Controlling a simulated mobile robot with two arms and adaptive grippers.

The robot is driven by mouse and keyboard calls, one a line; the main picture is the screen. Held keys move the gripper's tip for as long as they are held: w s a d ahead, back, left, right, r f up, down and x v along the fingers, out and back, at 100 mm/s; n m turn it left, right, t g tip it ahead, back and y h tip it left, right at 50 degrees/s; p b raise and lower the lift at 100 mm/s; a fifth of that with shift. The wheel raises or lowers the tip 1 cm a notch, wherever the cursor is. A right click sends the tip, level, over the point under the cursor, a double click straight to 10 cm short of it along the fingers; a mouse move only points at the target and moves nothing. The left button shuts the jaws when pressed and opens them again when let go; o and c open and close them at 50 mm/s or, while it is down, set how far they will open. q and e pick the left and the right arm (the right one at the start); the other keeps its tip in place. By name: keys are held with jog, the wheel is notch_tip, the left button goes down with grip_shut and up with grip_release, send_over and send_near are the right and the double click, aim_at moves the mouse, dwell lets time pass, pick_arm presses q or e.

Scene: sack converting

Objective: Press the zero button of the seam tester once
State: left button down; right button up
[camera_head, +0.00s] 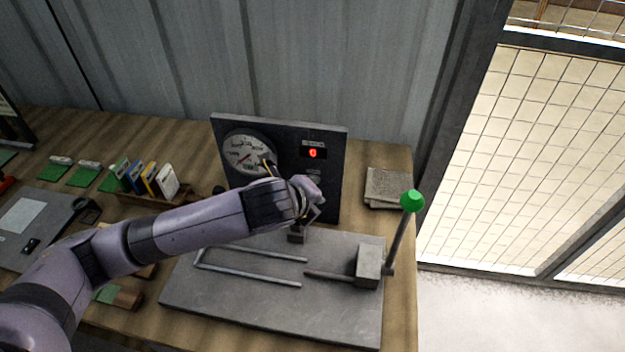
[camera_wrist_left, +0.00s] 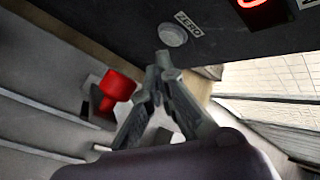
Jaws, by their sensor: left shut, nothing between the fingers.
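The seam tester has a dark upright panel (camera_head: 331,140) with a round dial (camera_head: 247,152) and a red-lit display (camera_head: 314,153). In the left wrist view, its pale round zero button (camera_wrist_left: 172,34) sits on the panel beside a "ZERO" label (camera_wrist_left: 187,22). My left gripper (camera_wrist_left: 163,60) is shut and empty, its fingertips just below the button in that picture. I cannot tell whether they touch it. In the head view my left arm reaches across in front of the panel and the button is not clearly seen. My right gripper is not in view.
The tester's grey base plate (camera_head: 240,303) carries a lever with a green knob (camera_head: 411,200) at right. A grey stack (camera_head: 388,187) lies beside the panel. Colored cards (camera_head: 150,178) stand in a holder at left. A red part (camera_wrist_left: 117,86) shows in the wrist view.

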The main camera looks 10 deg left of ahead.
pick_arm(q)
jog(key=s+p, duration=0.2)
jog(key=s, duration=0.3)
dwell(0.3)
dwell(0.8)
